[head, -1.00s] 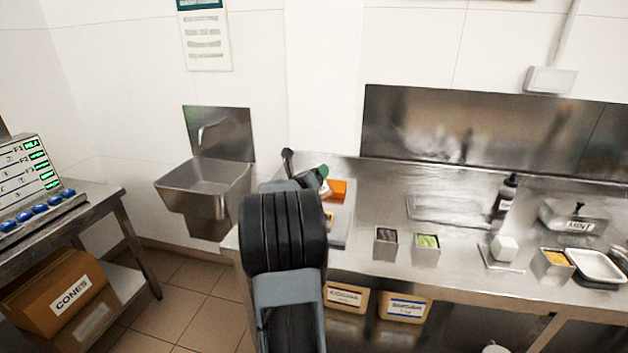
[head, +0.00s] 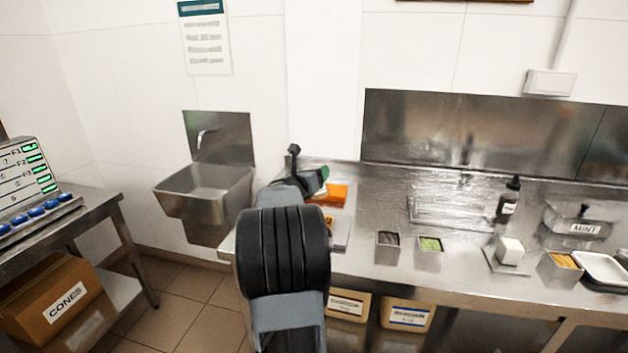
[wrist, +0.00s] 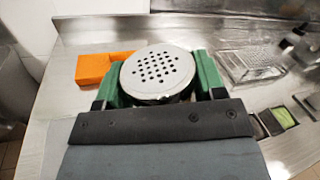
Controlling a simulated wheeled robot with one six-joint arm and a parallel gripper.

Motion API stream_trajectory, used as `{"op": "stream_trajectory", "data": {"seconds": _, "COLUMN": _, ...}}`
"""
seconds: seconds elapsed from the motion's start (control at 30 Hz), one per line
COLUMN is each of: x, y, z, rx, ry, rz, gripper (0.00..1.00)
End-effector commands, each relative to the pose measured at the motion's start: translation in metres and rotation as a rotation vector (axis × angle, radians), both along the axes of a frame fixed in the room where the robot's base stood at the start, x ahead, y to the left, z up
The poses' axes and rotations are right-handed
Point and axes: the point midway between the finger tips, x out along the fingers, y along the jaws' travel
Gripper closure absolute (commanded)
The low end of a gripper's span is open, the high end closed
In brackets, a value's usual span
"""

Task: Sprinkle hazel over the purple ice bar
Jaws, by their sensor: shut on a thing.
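In the wrist view my gripper (wrist: 158,78) is shut on a shaker (wrist: 157,72) with a round, pale, perforated lid. Its green fingers are on both sides of the shaker. The shaker's body and any label are hidden, so I cannot tell its contents. In the head view my arm hides most of the gripper, and a green finger part shows above the left end of the steel counter (head: 375,315). I cannot make out a purple ice bar in either view.
Orange blocks (wrist: 103,68) lie on the counter left of the shaker. A sink (head: 205,196) is left.

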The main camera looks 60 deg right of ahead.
Motion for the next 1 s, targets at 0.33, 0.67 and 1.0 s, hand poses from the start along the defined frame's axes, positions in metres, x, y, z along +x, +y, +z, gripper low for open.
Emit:
{"op": "stream_trajectory", "data": {"seconds": 0.33, "x": 0.000, "y": 0.000, "z": 0.004, "rx": 0.005, "ry": -0.155, "rz": 0.001, "gripper": 0.61}}
{"op": "stream_trajectory", "data": {"seconds": 0.67, "x": 0.000, "y": 0.000, "z": 0.009, "rx": 0.012, "ry": -0.281, "rz": 0.000, "gripper": 0.61}}
{"op": "stream_trajectory", "data": {"seconds": 1.0, "x": 0.000, "y": 0.000, "z": 0.012, "rx": 0.013, "ry": -0.303, "rz": 0.000, "gripper": 0.61}}
